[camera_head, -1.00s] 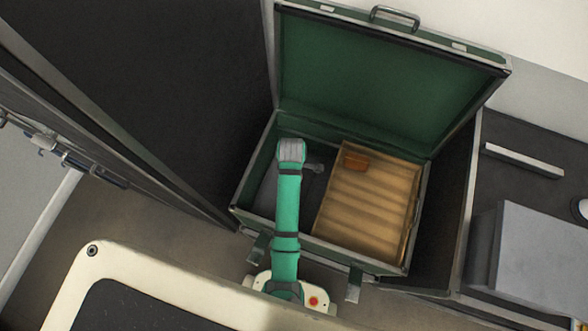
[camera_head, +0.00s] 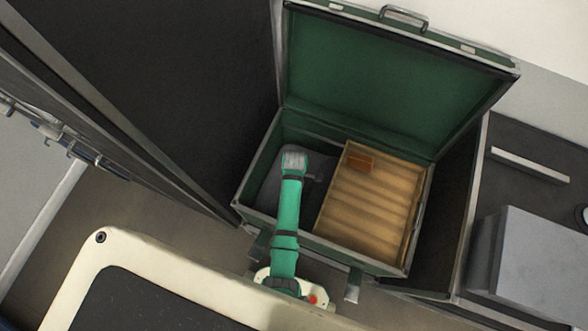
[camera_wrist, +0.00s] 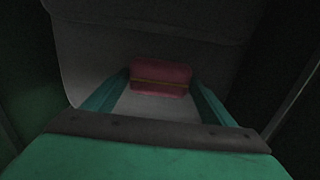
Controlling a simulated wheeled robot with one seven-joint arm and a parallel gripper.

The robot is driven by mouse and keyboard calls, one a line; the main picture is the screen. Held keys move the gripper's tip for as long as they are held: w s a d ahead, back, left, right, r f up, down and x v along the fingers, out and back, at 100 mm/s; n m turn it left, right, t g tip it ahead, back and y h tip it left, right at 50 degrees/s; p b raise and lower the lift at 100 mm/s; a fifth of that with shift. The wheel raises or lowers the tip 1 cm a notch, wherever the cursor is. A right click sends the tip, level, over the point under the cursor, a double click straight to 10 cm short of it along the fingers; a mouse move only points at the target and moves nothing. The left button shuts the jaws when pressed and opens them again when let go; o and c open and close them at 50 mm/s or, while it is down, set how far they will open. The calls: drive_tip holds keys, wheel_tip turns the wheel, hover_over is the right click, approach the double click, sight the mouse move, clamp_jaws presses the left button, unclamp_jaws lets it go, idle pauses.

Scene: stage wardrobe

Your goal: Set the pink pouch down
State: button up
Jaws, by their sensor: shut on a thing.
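The pink pouch (camera_wrist: 161,78) shows in the wrist view between the two teal fingers of my gripper (camera_wrist: 160,90), which is shut on it. A yellowish line runs across the pouch. Beyond it is a grey surface inside the case; I cannot tell whether the pouch touches it. In the head view my arm reaches down into the left part of the open green case (camera_head: 334,245). The pouch and my fingertips are hidden there behind the arm.
The case lid (camera_head: 390,85) stands open at the back. A dark panel stands at left, and a grey box (camera_head: 540,255) at right.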

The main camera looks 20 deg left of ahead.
drive_tip(key=shift+w+f, duration=0.1)
drive_tip(key=shift+w, duration=0.05)
drive_tip(key=o, duration=1.2)
drive_tip(key=shift+d+f, duration=0.1)
drive_tip(key=shift+d, duration=0.05)
drive_tip(key=shift+s+a, duration=0.2)
drive_tip(key=shift+a, duration=0.05)
wheel_tip(320, 180, up, 12)
drive_tip(key=shift+r, duration=0.2)
